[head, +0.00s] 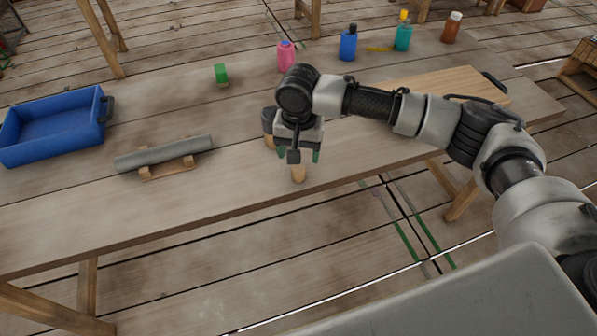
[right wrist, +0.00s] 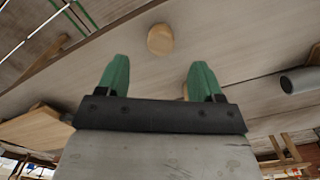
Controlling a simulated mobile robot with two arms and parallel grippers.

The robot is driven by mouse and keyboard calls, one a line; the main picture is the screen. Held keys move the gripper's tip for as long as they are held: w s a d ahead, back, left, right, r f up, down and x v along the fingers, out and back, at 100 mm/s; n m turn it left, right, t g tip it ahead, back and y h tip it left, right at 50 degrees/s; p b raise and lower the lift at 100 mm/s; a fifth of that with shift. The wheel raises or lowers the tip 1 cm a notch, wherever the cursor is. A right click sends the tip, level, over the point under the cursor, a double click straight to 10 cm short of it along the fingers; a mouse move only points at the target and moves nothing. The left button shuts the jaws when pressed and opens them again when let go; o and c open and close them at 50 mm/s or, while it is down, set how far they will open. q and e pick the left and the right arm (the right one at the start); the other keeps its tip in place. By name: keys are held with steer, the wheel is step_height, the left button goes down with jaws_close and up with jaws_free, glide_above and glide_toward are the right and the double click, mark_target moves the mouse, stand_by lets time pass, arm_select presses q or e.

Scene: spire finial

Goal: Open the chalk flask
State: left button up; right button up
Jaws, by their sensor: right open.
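No bottle in view is plainly chalk-coloured, so I cannot tell which one is the chalk flask. At the back of the table stand a pink bottle (head: 286,56), a blue bottle (head: 348,45), a teal bottle with a yellow cap (head: 403,36) and a brown bottle (head: 451,28). My right gripper (head: 303,156) is open, pointing down over the table's front part. A small tan wooden piece (head: 298,173) stands just below and in front of its fingers. In the right wrist view its round top (right wrist: 160,39) shows beyond the open green fingertips (right wrist: 158,68), apart from them. My left gripper is not in view.
A blue tray (head: 55,150) is at the left. A grey cylinder (head: 165,152) lies on a wooden cradle. A green block (head: 221,73) stands behind. A dark rounded thing (head: 268,120) is partly hidden by my gripper. A wooden board (head: 440,88) lies at the right.

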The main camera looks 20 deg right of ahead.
mark_target(299, 169)
step_height(299, 169, down, 7)
steer(key=shift+s+a, duration=0.1)
steer(key=shift+r, duration=0.1)
steer(key=c, duration=1.1)
